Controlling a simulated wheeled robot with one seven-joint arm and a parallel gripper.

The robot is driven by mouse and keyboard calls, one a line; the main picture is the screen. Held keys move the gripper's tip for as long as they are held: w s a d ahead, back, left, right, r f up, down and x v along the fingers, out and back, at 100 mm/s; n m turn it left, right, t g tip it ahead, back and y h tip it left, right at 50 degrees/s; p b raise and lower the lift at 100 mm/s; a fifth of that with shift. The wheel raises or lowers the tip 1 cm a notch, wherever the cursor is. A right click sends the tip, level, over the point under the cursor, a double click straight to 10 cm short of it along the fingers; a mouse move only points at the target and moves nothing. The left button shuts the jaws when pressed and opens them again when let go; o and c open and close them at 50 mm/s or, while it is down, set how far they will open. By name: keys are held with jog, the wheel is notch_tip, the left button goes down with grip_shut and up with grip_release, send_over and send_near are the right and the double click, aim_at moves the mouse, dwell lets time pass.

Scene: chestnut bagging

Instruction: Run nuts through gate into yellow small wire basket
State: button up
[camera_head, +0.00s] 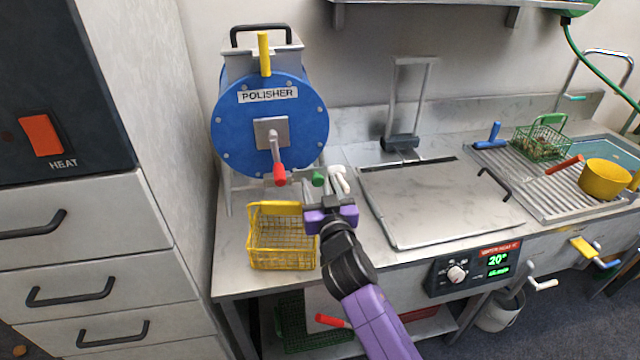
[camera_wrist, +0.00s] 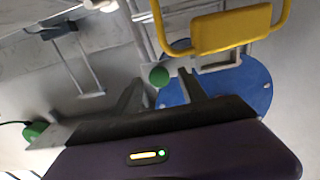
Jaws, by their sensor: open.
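The blue polisher drum (camera_head: 270,122) stands at the back left of the counter, with a grey square plate and a red-tipped handle (camera_head: 279,172) on its front. A small green knob (camera_head: 318,177) sits low at its right; the knob also shows in the wrist view (camera_wrist: 159,76). The yellow small wire basket (camera_head: 282,238) stands on the counter below the drum and looks empty. My gripper (camera_head: 338,182) is open and empty, right of the basket and near the green knob. I see no nuts near the polisher.
A flat lidded steel unit (camera_head: 435,205) fills the counter to the right. Beyond it, a green wire basket (camera_head: 543,143) with brown contents and a yellow pot (camera_head: 605,179) stand on the ribbed drainboard. Grey drawers (camera_head: 75,235) border the left.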

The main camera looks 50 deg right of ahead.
grip_shut()
dwell(1.4)
